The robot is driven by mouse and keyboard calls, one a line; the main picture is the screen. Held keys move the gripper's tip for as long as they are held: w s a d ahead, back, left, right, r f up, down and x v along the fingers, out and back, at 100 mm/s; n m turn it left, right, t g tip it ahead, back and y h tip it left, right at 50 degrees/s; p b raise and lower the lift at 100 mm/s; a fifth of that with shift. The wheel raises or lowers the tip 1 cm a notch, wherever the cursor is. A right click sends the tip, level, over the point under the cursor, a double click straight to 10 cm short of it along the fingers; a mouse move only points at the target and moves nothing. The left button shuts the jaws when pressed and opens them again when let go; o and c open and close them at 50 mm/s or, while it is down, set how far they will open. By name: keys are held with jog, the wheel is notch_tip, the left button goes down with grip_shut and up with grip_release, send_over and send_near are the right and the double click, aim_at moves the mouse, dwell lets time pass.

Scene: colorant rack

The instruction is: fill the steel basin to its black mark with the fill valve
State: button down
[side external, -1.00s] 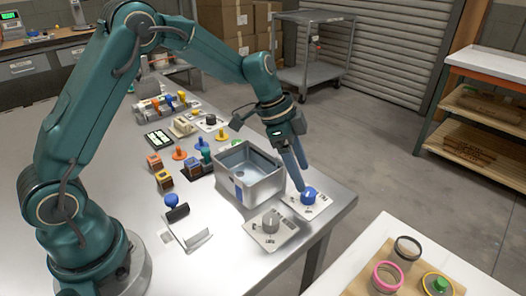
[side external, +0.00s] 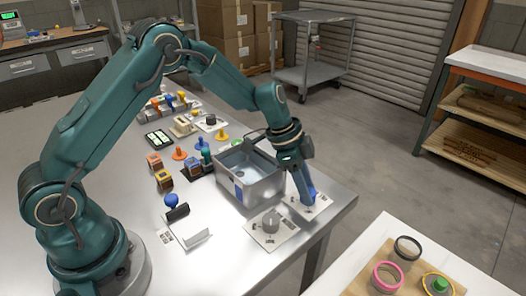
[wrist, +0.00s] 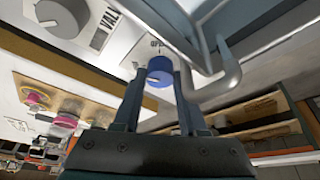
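The steel basin (side external: 262,188) stands near the table's right edge, with a blue patch on its outer wall. Its inside looks pale bluish; I cannot make out the water level or a black mark. A blue valve knob (wrist: 160,70) sits on a white plate (side external: 322,203) beside the basin. My gripper (side external: 308,196) reaches down over this knob, hiding most of it in the side view. In the wrist view my gripper (wrist: 160,72) has one finger on each side of the knob; I cannot tell whether they press on it.
A second plate with a grey knob (side external: 270,224) lies just in front of the basin; the knob also shows in the wrist view (wrist: 62,17). A bent pipe (wrist: 226,76) runs close to the fingers.

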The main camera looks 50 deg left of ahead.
jog(key=shift+d+n+t+y, duration=0.1)
jog(key=shift+n+t+y, duration=0.45)
jog(key=shift+n, duration=1.55)
jog(key=shift+c, duration=2.2)
grip_release()
jog(key=shift+v, duration=2.6)
jog(key=shift+r, duration=0.1)
